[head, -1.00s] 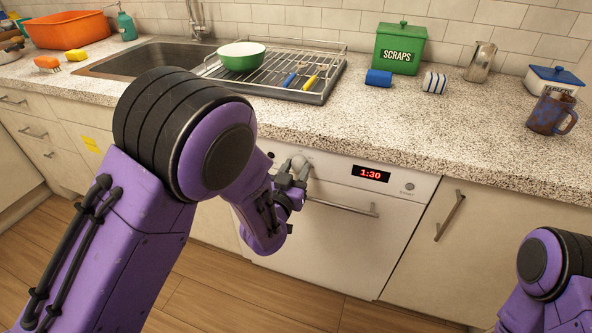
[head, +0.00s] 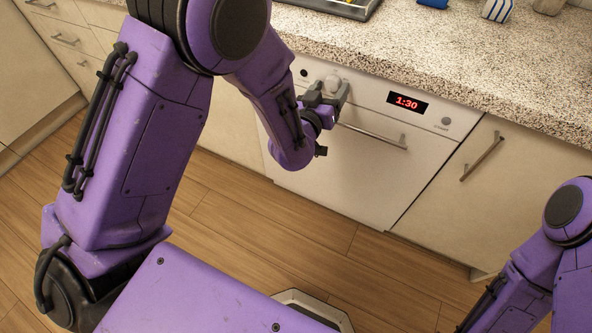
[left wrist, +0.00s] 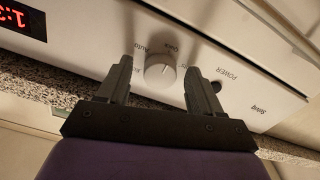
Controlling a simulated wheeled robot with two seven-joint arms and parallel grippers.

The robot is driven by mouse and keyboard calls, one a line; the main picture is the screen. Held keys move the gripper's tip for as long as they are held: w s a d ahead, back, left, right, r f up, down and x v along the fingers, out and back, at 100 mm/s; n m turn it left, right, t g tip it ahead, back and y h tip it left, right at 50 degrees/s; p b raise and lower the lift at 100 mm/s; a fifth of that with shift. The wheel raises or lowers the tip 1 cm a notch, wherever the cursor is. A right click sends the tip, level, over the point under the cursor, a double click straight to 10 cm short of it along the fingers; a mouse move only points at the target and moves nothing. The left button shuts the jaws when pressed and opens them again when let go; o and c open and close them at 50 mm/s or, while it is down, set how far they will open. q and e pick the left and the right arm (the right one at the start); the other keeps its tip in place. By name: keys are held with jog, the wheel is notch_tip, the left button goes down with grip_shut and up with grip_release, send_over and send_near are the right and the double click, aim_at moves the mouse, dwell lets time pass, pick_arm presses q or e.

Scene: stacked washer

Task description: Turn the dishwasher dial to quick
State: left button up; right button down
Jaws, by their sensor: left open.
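The white dishwasher (head: 350,170) stands under the counter. Its round dial (head: 332,83) is on the top panel, left of the red 1:30 display (head: 407,102). My left gripper (head: 334,91) is open at the panel. In the left wrist view its fingers (left wrist: 158,75) stand on both sides of the dial, with gaps visible. My right arm shows at the lower right, but its gripper is not seen.
A bar handle (head: 373,135) crosses the dishwasher door just below the panel. The speckled counter edge (head: 450,85) overhangs above it. A small button (head: 446,121) is right of the display. Wooden floor (head: 300,225) is free in front.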

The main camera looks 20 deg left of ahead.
pick_arm(q)
jog(key=n, duration=1.3)
jog(key=shift+r+n+b, duration=0.1)
jog(key=shift+n+b, duration=0.2)
jog(key=n, duration=0.8)
jog(key=shift+r, duration=0.2)
jog(key=n, duration=0.2)
jog(key=shift+a+n, duration=0.1)
jog(key=shift+n, duration=0.3)
jog(key=n+p, duration=0.1)
jog(key=n, duration=0.3)
jog(key=shift+r, duration=0.15)
jog(key=n+p, duration=0.1)
jog(key=n, duration=0.3)
jog(key=shift+n, duration=0.4)
jog(key=s+b, duration=0.2)
jog(key=s, duration=0.8)
jog(key=s+f+m+g+b, duration=0.1)
jog(key=s+f+m+g, duration=0.3)
jog(key=f+m, duration=0.3)
jog(key=s+f+m+g+b, duration=0.1)
jog(key=s+f+m+g, duration=0.2)
jog(key=f, duration=1.3)
jog(key=s+m, duration=0.3)
jog(key=m, duration=0.1)
jog(key=shift+s+f+g+h+b, duration=0.3)
jog(key=shift+s+f+g+h, duration=0.1)
